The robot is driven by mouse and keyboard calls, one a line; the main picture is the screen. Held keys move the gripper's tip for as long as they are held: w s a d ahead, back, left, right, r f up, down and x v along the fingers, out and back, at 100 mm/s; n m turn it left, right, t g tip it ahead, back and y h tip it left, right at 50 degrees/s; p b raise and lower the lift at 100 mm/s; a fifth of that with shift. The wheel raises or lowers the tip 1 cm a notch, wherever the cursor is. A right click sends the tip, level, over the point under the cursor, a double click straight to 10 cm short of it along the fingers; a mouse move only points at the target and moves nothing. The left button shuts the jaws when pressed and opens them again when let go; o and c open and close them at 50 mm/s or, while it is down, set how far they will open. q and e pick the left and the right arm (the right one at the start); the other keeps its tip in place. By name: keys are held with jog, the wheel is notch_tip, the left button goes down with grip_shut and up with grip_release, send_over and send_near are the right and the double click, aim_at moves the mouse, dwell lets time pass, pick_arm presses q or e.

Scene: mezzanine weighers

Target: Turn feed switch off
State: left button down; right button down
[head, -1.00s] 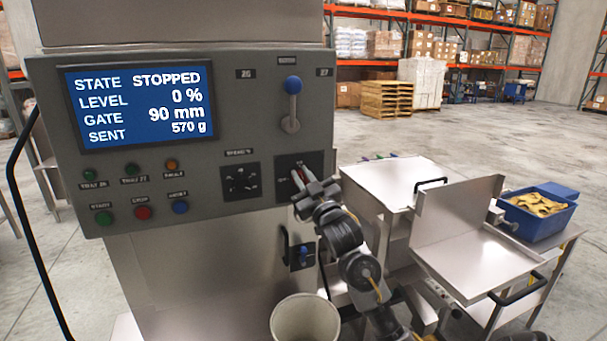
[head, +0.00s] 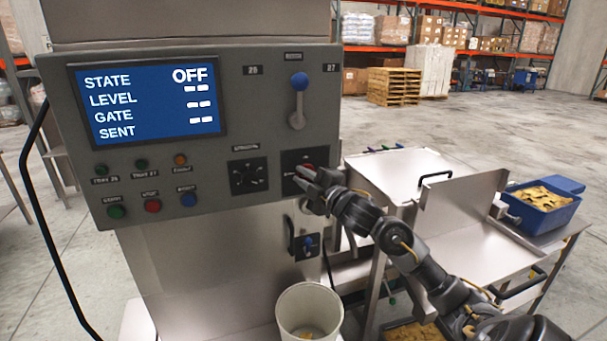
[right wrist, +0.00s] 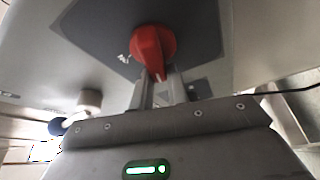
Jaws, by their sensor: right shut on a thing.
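The feed switch is a red rotary knob (head: 309,166) on a dark square plate at the lower right of the grey control panel (head: 232,110). It shows large in the right wrist view (right wrist: 153,45), its grip bar pointing down between the fingers. My right gripper (head: 304,178) is at the knob, its fingers (right wrist: 159,88) shut on the grip bar; in the head view it partly hides the knob. The panel's blue screen (head: 150,100) reads STATE OFF, with dashes instead of values. My left gripper is not in view.
A black selector dial (head: 248,176) is left of the switch and a blue-knobbed lever (head: 298,90) above it. A white bucket (head: 309,312) stands below. A steel cart (head: 400,175) and a blue bin (head: 540,208) are at the right.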

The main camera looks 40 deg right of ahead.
jog(key=shift+f+n+g, duration=0.2)
jog(key=shift+n+g, duration=0.1)
jog(key=shift+n, duration=0.5)
jog(key=shift+f+n+g, duration=0.15)
jog(key=shift+n+g, duration=0.15)
jog(key=shift+n, duration=0.5)
jog(key=c, duration=1.4)
grip_release()
jog(key=shift+w+d, duration=0.1)
jog(key=shift+o, duration=0.2)
jog(key=s+b, duration=0.3)
jog(key=s, duration=0.7)
jog(key=shift+s+d, duration=0.35)
jog(key=shift+s, duration=0.05)
